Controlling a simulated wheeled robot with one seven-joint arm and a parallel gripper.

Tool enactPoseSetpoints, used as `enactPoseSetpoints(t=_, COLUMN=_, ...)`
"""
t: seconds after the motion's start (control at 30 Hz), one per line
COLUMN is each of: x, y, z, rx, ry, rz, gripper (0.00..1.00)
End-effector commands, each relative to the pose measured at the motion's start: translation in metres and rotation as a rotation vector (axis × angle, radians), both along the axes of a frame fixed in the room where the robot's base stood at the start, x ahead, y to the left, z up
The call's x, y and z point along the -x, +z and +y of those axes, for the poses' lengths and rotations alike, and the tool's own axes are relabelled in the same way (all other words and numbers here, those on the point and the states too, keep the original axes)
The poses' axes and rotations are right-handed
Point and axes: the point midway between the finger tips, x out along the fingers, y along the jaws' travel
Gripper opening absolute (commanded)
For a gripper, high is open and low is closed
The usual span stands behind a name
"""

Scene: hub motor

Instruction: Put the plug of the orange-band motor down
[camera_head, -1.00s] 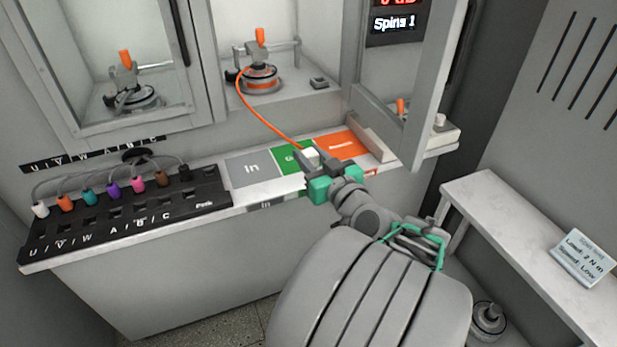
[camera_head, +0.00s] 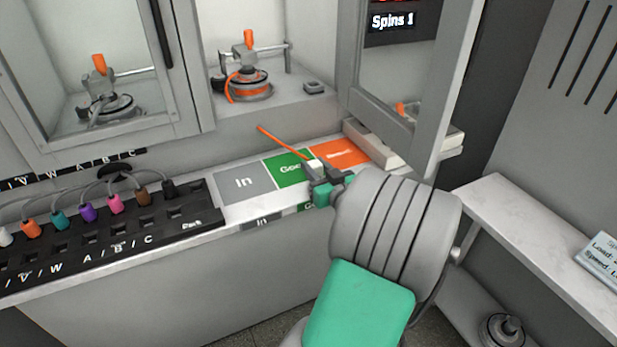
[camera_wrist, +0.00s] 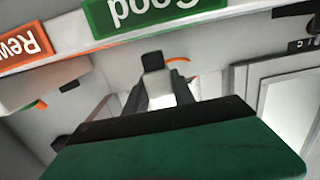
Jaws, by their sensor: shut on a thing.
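The orange-band motor (camera_head: 250,90) sits in the open middle bay, with an orange grip on top. Its orange cable (camera_head: 282,143) slants down to my gripper; part of the cable near the bay's edge does not show. My gripper (camera_head: 318,172) is shut on the pale plug (camera_head: 315,164) at the front of the shelf, by the border of the green and orange labels. In the wrist view the plug (camera_wrist: 156,84), white with a dark end, sits between the fingers (camera_wrist: 158,98). I cannot tell whether the plug touches the shelf.
The shelf has a grey "In" label (camera_head: 243,183), a green "Good" label (camera_head: 287,168) and an orange label (camera_head: 341,153). A black socket board (camera_head: 110,236) with several coloured plugs lies left. An open door (camera_head: 412,80) stands right of the bay. A side bench (camera_head: 535,225) is at right.

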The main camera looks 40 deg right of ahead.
Motion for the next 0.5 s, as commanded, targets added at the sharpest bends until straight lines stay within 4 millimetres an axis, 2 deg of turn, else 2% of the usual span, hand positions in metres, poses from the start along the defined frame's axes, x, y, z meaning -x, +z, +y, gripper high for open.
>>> enactPoseSetpoints(t=0.03, x=0.0017, y=-0.0173, z=-0.0015, rx=-0.004, ry=-0.005, rz=0.002, gripper=0.00)
enactPoseSetpoints(t=0.1, x=0.0025, y=-0.0229, z=-0.0023, rx=-0.004, ry=-0.008, rz=0.001, gripper=0.00)
enactPoseSetpoints(t=0.47, x=0.0031, y=-0.0247, z=-0.0033, rx=-0.001, ry=-0.009, rz=0.001, gripper=0.00)
enactPoseSetpoints(t=0.5, x=0.0032, y=-0.0233, z=-0.0033, rx=-0.002, ry=-0.009, rz=0.001, gripper=0.33)
